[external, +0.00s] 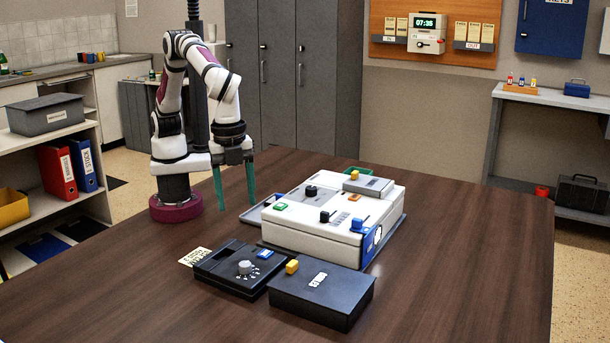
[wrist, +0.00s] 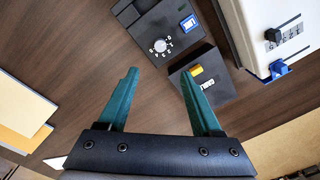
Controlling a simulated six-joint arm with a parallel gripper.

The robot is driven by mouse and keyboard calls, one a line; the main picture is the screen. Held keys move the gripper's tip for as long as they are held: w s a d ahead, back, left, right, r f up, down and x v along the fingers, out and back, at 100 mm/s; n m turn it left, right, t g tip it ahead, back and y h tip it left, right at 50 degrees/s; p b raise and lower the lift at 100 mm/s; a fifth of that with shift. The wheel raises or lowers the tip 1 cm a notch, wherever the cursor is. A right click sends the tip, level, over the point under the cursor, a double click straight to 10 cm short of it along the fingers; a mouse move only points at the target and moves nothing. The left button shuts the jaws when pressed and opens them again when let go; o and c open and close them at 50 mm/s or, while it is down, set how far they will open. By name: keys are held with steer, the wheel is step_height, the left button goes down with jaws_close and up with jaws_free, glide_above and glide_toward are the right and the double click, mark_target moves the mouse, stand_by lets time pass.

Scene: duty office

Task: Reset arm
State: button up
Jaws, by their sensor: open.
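My gripper (external: 235,187) has two green fingers and is open and empty. In the external view it points down above the brown table (external: 440,270), left of the white console. In the wrist view its fingertips (wrist: 158,76) are spread wide with only bare table between them. My arm is folded, standing over its dark red base at the table's left rear. Whether the fingertips touch the table is hard to tell, but they seem apart from it.
The white console (external: 310,232) stands at mid-table. In front are a black dial box (external: 230,284) and a dark box with a yellow button (external: 320,294). A paper card (external: 195,257) lies left of the dial box. The table's right side is clear.

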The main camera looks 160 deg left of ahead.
steer(key=s+d+r+m, duration=0.3)
steer(key=s+d+r, duration=0.2)
steer(key=s+d, duration=0.5)
steer(key=s+d+f+m, duration=0.1)
steer(key=s+f, duration=0.1)
steer(key=s, duration=0.8)
steer(key=s+d+f+m+y, duration=0.1)
steer(key=s+m, duration=0.1)
steer(key=s, duration=0.9)
steer(key=shift+f, duration=0.35)
